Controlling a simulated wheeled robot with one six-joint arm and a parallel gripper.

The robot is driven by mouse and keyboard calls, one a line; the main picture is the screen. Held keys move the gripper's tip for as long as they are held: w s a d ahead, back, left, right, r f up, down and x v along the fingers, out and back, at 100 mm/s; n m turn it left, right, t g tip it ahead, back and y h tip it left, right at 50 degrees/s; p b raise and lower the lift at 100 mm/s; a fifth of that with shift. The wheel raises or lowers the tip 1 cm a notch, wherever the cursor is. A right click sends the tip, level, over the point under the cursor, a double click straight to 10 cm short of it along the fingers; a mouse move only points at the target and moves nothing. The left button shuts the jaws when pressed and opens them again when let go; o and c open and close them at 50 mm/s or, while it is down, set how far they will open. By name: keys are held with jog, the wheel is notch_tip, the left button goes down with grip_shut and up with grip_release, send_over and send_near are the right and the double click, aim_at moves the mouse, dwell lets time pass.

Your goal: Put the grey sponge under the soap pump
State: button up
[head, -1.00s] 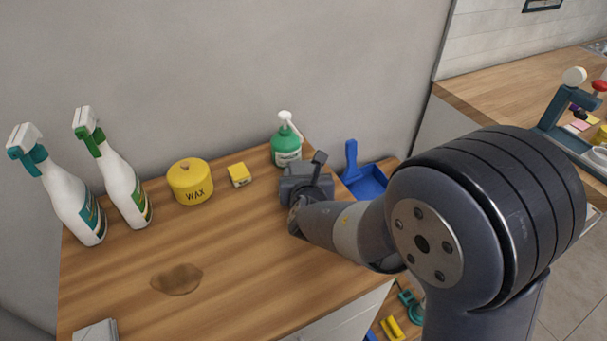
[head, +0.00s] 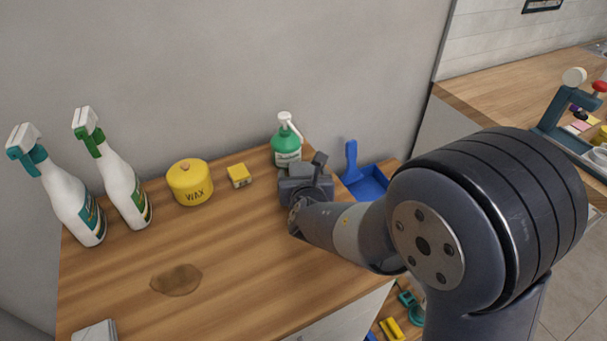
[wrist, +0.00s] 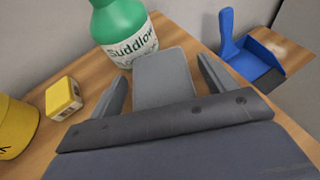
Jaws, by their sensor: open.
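The soap pump (head: 286,150) is a green bottle with a white pump head and a white label, standing at the back right corner of the wooden counter. Its green body and label also show in the wrist view (wrist: 121,32). The grey sponge (wrist: 162,78) is a flat grey slab right in front of the bottle, its far end close to the bottle's base; whether they touch I cannot tell. My gripper (wrist: 164,85) is open, with one finger on each side of the sponge. In the head view my gripper (head: 304,185) largely hides the sponge.
A small yellow block (head: 239,176) and a yellow wax tin (head: 190,183) stand left of the pump. Two spray bottles (head: 75,200) (head: 125,190) are farther left. A brown stain (head: 176,280) marks the counter. A blue dustpan (head: 365,184) lies right, beyond the counter edge.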

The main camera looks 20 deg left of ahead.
jog(key=v, duration=1.2)
jog(key=shift+p, duration=0.3)
